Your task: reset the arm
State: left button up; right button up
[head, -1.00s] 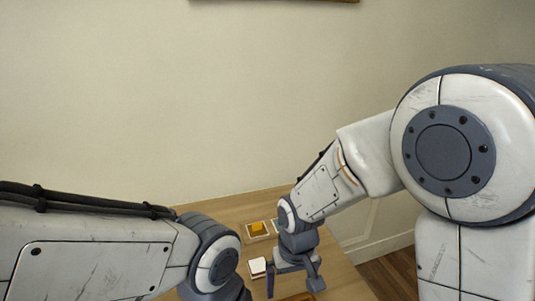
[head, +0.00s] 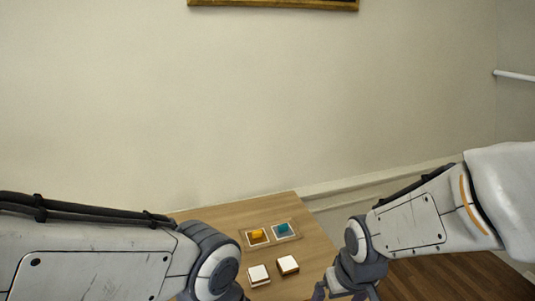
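My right arm comes in from the right, and its gripper (head: 340,293) is at the bottom edge, off the right side of the table. Its fingers are partly cut off by the frame, so its opening is unclear. My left arm (head: 110,260) comes in from the left. Its wrist runs out of the bottom of the view and its gripper is not seen.
The wooden table (head: 215,217) holds an orange block (head: 257,235) and a teal block (head: 283,229) on a pale tray (head: 293,238). Two white-topped blocks (head: 258,274) (head: 288,264) lie nearer. A plain wall (head: 200,110) stands behind, and wooden floor (head: 440,279) shows at right.

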jog(key=s+a+r+n+g, duration=0.2)
jog(key=s+a+r+n, duration=0.2)
jog(key=s+a, duration=0.5)
jog(key=shift+s+r+n+y, duration=0.25)
jog(key=shift+s+n, duration=0.55)
jog(key=shift+s, duration=0.45)
